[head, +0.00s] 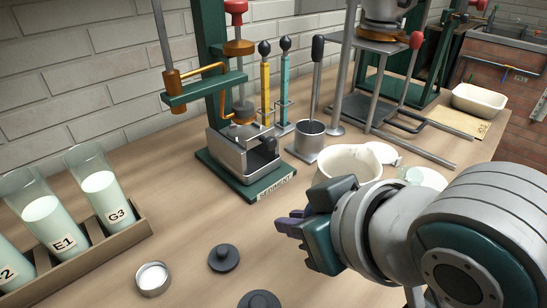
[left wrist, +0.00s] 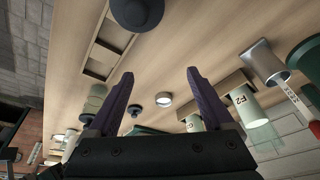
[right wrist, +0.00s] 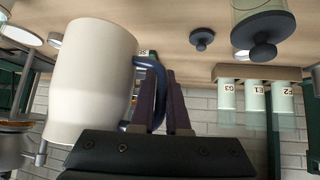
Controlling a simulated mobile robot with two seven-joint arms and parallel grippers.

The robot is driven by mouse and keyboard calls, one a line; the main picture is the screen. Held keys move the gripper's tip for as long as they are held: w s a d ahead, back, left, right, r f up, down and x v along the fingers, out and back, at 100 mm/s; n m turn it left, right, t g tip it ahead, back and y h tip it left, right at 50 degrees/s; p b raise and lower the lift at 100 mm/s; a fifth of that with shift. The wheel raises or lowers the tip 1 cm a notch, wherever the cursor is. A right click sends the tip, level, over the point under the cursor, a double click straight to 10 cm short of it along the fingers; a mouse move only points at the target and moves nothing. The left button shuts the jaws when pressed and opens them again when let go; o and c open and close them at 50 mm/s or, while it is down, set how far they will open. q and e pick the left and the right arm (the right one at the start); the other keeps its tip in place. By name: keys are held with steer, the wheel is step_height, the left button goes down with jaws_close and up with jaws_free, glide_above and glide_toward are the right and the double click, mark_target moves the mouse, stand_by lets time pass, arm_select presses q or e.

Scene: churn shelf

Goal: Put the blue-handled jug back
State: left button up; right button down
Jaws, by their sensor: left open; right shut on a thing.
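The cream jug (right wrist: 92,75) with a dark blue handle (right wrist: 158,85) fills the left of the right wrist view. My right gripper (right wrist: 172,80) is shut on this handle, its purple fingers together at it. In the head view the jug (head: 348,160) shows its open mouth behind my right gripper (head: 285,226); the handle is hidden there. I cannot tell whether its base touches the table. My left gripper (left wrist: 158,74) is open and empty in the left wrist view, and out of the head view.
A wooden rack (head: 118,240) with labelled glass tubes stands front left. A small tin (head: 152,280) and dark knobbed lids (head: 224,258) lie at the front. A green-based press (head: 250,180), a metal cup (head: 308,145) and white dishes (head: 382,152) stand beyond.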

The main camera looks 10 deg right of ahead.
arm_select(q)
step_height(320, 180, down, 3)
steer(key=shift+a+r+b, duration=0.1)
steer(key=shift+r+b, duration=0.1)
steer(key=shift+b, duration=0.85)
arm_select(e)
step_height(320, 180, down, 8)
steer(key=shift+r, duration=0.1)
arm_select(q)
steer(key=shift+f, duration=0.1)
arm_select(e)
steer(key=c, duration=1.3)
jaws_free()
steer(key=shift+f, duration=0.25)
steer(key=shift+c, duration=0.2)
steer(key=o, duration=0.4)
arm_select(q)
steer(key=shift+w, duration=0.1)
arm_select(e)
steer(key=shift+r, duration=0.1)
